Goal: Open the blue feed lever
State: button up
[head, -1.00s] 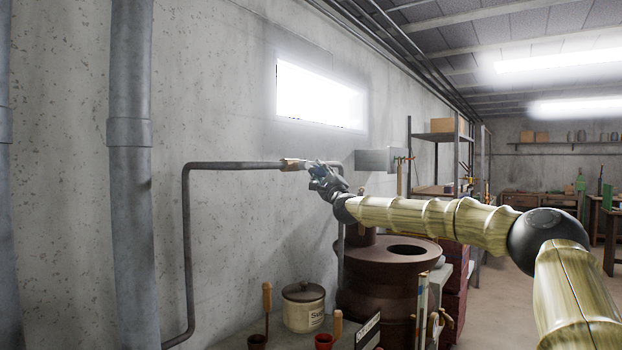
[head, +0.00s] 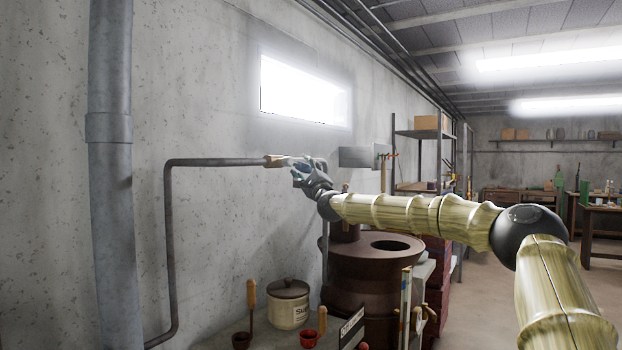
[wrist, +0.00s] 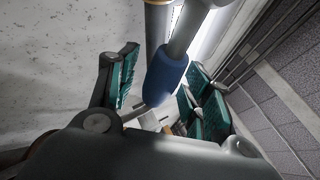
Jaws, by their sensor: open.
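The blue feed lever (wrist: 166,78) has a blue grip on a grey rod. In the wrist view it lies between the green-padded fingers of my gripper (wrist: 160,95), and I cannot tell whether either pad touches it. In the head view my gripper (head: 302,172) is at the brass fitting (head: 275,160) on the wall pipe. The lever is mostly hidden there by the fingers. The fingers are apart.
A grey pipe (head: 215,162) runs along the wall to the fitting. Below are a brown round vessel (head: 365,270), a lidded pot (head: 288,305) and small red cups (head: 308,338) on a bench. A metal shelf stands behind.

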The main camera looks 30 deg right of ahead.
jog(key=d+v, duration=0.1)
jog(key=v, duration=1)
jog(key=shift+s+a, duration=0.2)
jog(key=shift+a, duration=0.25)
jog(key=shift+f, duration=0.15)
